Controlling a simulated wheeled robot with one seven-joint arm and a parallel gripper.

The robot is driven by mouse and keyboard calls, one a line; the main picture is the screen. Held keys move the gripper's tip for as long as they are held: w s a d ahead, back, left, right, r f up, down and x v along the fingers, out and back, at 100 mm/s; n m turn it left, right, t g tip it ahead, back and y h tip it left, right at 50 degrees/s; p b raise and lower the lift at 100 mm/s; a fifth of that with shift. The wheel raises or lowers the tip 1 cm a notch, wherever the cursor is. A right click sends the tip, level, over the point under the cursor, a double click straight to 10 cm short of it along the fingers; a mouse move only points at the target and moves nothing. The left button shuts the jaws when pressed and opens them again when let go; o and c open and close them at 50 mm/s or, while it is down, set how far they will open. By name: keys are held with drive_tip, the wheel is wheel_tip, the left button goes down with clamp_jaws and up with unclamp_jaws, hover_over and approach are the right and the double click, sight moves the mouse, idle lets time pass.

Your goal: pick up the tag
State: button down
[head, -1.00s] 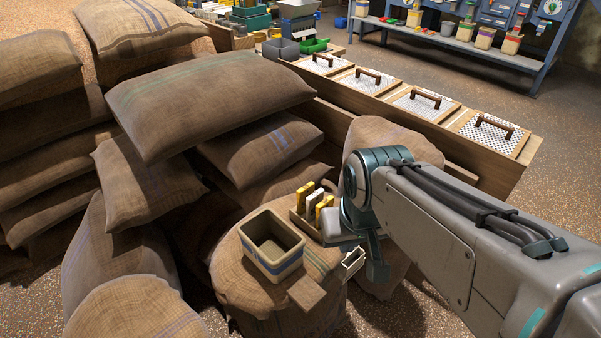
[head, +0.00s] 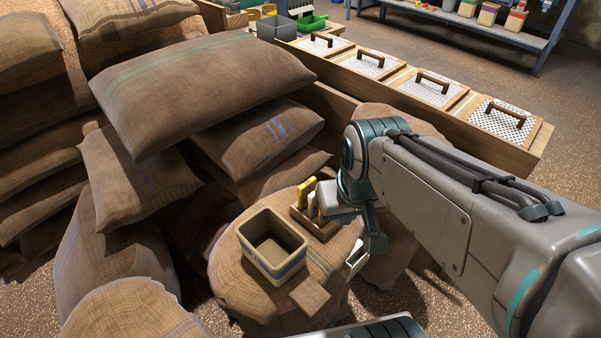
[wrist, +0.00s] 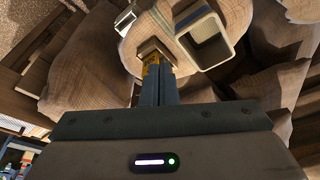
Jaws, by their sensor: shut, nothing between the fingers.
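A wooden rack (head: 304,218) on the round burlap sack (head: 225,270) holds upright yellow and white tag-like pieces (head: 307,190). I cannot tell which one is the task's tag. The rack also shows in the wrist view (wrist: 149,47), with a yellow piece (wrist: 152,72) right at my fingertips. My gripper (wrist: 160,74) is shut and empty, pointing at the rack; whether it touches the yellow piece is unclear. In the head view my arm covers the rack's right side and hides the fingertips.
A cream bin with a blue stripe (head: 272,250) stands left of the rack, close by. A flat brown flap (head: 310,294) lies at the sack's front. A small white item (head: 357,257) shows at its right edge. Stacked sacks (head: 205,90) rise behind left; lidded wooden boxes (head: 430,85) run behind right.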

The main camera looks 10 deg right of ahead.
idle(0.4)
drive_tip(key=c, duration=1.6)
unclamp_jaws()
drive_tip(key=shift+c, duration=0.2)
drive_tip(key=shift+o, duration=0.2)
drive_tip(key=shift+w, duration=0.35)
drive_tip(key=m+g+b, duration=0.3)
drive_tip(key=m+b, duration=0.4)
drive_tip(key=m, duration=0.4)
hover_over(306, 182)
drive_tip(key=f, duration=1.4)
drive_tip(key=shift+s+f, duration=0.15)
drive_tip(key=shift+s, duration=0.15)
drive_tip(key=shift+w+f, duration=0.25)
drive_tip(key=shift+f, duration=0.05)
drive_tip(key=shift+w+f, duration=0.1)
drive_tip(key=shift+f, duration=0.3)
wheel_tip(306, 182, down, 8)
drive_tip(key=shift+r, duration=0.2)
drive_tip(key=shift+d+f+p, duration=0.2)
drive_tip(key=shift+f+p, duration=0.15)
drive_tip(key=shift+f, duration=2.35)
